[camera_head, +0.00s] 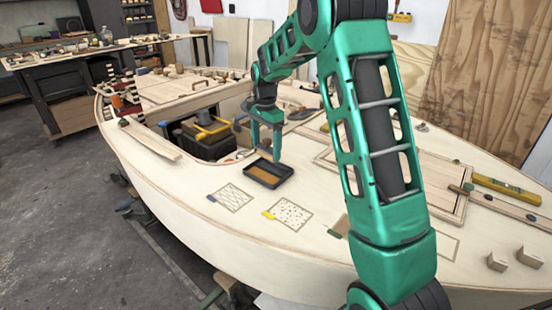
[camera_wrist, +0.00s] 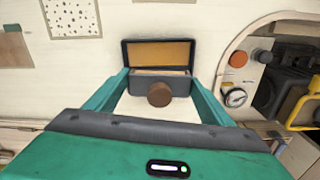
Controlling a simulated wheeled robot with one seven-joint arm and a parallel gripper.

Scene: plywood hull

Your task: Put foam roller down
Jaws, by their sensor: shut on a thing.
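My gripper (camera_head: 266,148) is above the boat's deck, just behind the black tray (camera_head: 250,178) in the head view. In the wrist view my gripper (camera_wrist: 159,82) is shut on the foam roller (camera_wrist: 143,86), a grey bar spanning the fingers with a round brown handle end facing the camera. The tray shows beyond the fingertips in the wrist view (camera_wrist: 125,55), with an orange-brown layer inside. The roller overlaps the tray's near edge in that view; whether they touch cannot be told. In the head view the roller is not clearly made out.
Left of the tray is an open hatch (camera_head: 209,143) with a yellow-handled tool (camera_head: 212,130). A hatched patch (camera_head: 232,197) and a dotted patch (camera_head: 288,213) mark the near deck. A yellow level (camera_head: 506,190) lies at right. Bare deck surrounds the tray's near side.

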